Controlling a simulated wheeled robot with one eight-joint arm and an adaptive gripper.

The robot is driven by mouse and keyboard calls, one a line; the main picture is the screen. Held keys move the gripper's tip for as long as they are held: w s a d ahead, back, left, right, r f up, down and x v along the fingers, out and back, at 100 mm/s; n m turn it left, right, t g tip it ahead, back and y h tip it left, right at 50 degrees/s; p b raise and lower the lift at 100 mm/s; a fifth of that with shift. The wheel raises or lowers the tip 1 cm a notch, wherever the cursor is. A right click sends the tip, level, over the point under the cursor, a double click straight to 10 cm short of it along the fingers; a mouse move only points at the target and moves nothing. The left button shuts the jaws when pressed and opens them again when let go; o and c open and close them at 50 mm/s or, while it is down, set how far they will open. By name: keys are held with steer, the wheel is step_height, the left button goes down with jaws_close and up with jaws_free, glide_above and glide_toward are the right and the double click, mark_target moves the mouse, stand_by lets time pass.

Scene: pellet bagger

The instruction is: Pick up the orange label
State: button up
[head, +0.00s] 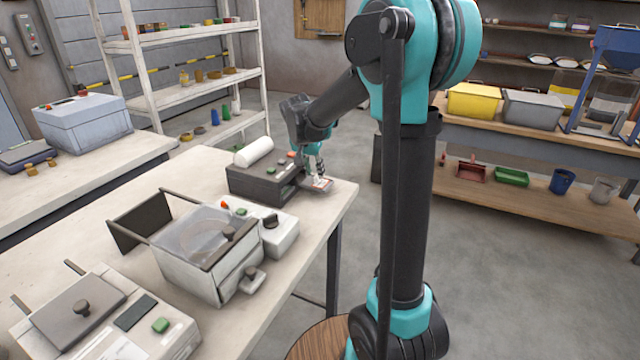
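My gripper (318,176) points down at the right end of the dark label printer, near the table's far right corner. A small pale label with an orange-red patch (321,184) lies on the ledge at the printer's front, right under my fingertips. The fingers are too small here to tell whether they are open or shut, or whether they touch the label. The dark printer (250,184) has a white roll (253,152) on top and small coloured buttons.
A clear-lidded box machine (190,265) and a white control box (275,238) stand nearer on the table (185,178). A flat sealer-like device (100,325) is at the front left. White shelves (185,95) stand behind.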

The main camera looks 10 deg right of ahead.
steer(key=shift+x, duration=1.05)
jaws_close()
steer(key=shift+r, duration=0.15)
